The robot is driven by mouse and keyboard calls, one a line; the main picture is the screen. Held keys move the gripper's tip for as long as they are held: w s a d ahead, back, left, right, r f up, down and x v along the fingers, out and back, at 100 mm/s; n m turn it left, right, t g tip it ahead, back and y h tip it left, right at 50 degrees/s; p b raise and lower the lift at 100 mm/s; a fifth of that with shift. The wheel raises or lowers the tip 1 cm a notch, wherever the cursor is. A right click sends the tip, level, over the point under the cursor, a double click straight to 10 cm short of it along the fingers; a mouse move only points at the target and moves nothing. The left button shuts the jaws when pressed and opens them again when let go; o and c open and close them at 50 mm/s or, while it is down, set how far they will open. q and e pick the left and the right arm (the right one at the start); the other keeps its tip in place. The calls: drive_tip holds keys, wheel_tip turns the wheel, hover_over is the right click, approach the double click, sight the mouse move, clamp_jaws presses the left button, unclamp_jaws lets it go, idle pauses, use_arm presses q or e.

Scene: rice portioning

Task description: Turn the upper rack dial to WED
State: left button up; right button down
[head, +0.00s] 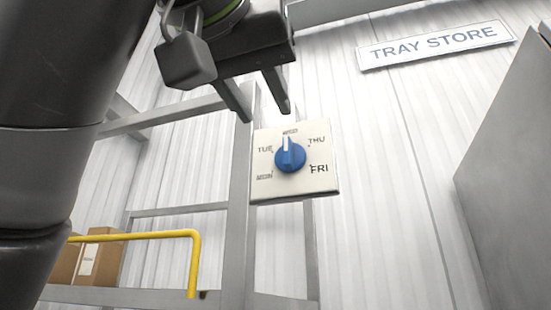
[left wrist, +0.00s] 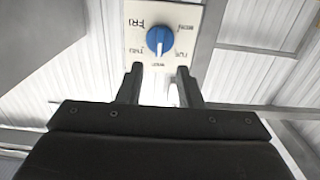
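The dial (head: 290,156) is a blue round knob with a white pointer mark, on a square cream plate (head: 322,185) fixed to a grey rack post. Its pointer is up, at the small top label between TUE and THU. In the left wrist view the dial (left wrist: 160,40) appears upside down, its pointer towards the WED label. My left gripper (head: 266,114) is open and empty, its fingertips just above the plate's top edge and apart from the knob. Its two fingers also show in the left wrist view (left wrist: 160,69), below the knob. My right gripper is not in view.
A yellow rail (head: 150,235) and cardboard boxes (head: 103,255) are at the lower left of the rack. A TRAY STORE sign (head: 435,46) hangs on the corrugated wall. A grey panel (head: 510,170) stands at the right. The space between dial and panel looks clear.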

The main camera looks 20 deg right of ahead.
use_arm(q)
drive_tip(key=b+v, duration=0.1)
drive_tip(key=v, duration=0.6)
drive_tip(key=shift+s+a+b, duration=0.25)
drive_tip(key=shift+s+b, duration=0.1)
drive_tip(key=shift+b, duration=0.05)
